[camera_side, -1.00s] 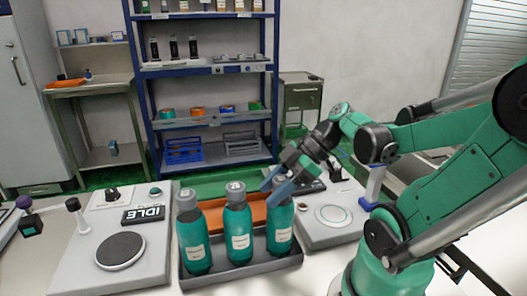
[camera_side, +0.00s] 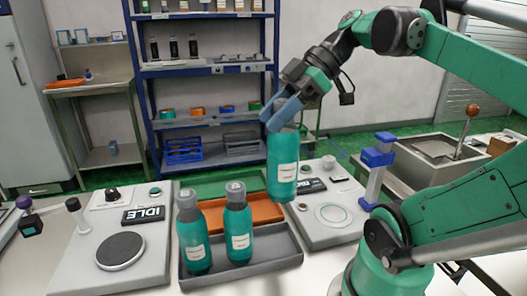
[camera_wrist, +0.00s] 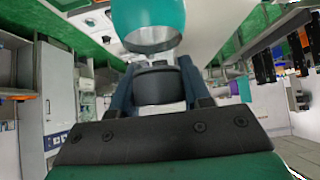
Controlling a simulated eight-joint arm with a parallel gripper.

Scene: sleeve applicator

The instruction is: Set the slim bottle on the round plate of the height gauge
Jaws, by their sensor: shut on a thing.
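My gripper (camera_side: 281,112) is shut on a slim teal bottle (camera_side: 283,170) with a white label, holding it by its top. The bottle hangs nearly upright, lifted above the right end of the grey tray. The wrist view shows the bottle (camera_wrist: 150,25) beyond the fingers, with its dark cap between them. The height gauge (camera_side: 322,238), as I take it, is the pale unit at right, with a display and a blue post (camera_side: 377,158). Its pale round plate (camera_side: 333,213) lies right of the bottle's base, apart from it. The plate looks empty.
Two similar bottles (camera_side: 194,245) (camera_side: 238,235) stand in the grey tray (camera_side: 275,265); its right end is empty. An orange tray (camera_side: 262,210) lies behind. At left is a unit reading IDLE with a dark round plate (camera_side: 120,250). The blue post rises close beside the pale plate.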

